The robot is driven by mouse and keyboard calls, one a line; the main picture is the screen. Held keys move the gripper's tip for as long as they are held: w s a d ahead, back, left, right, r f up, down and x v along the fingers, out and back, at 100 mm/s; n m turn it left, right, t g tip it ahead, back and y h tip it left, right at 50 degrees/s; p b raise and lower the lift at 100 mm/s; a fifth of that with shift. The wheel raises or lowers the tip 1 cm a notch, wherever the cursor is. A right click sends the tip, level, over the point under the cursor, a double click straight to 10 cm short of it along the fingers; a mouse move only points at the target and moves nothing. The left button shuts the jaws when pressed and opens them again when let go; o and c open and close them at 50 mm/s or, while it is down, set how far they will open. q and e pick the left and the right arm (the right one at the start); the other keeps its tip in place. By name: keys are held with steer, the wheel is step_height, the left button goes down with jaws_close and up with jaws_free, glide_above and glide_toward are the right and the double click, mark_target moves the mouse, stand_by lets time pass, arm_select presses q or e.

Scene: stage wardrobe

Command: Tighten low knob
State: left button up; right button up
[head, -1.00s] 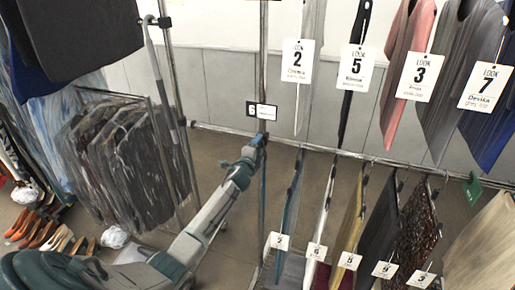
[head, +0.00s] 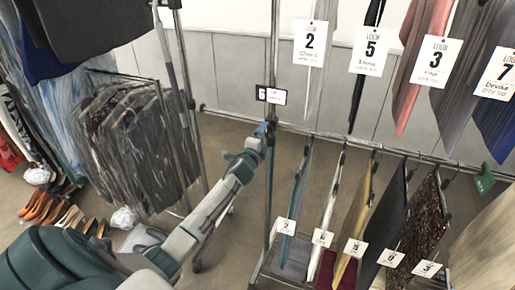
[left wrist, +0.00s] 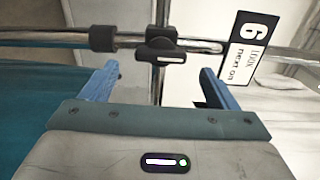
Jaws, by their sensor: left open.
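The low knob (left wrist: 160,52), a small black handle on a dark clamp where a chrome crossbar meets an upright, shows in the left wrist view. It lies just ahead of the gap between the blue fingers of my left gripper (left wrist: 160,70), which are apart and not closed on it. In the head view my left gripper (head: 265,129) is at the chrome upright (head: 272,165), just below a small black-and-white sign; the knob is hidden or too small to make out there. My right gripper is not in view.
The sign (left wrist: 240,48), marked 6, is close by the right finger. A black collar (left wrist: 103,38) sits on the crossbar to the left. Tagged garments (head: 350,225) hang low to the right of the upright, and covered garments (head: 125,150) hang to the left. Shoes (head: 55,212) stand at lower left.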

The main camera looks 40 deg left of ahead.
arm_select(q)
steer(key=b+v, duration=0.1)
steer(key=v, duration=0.5)
steer(key=shift+s+b, duration=0.25)
steer(key=shift+b, duration=0.15)
steer(key=shift+d+f, duration=0.1)
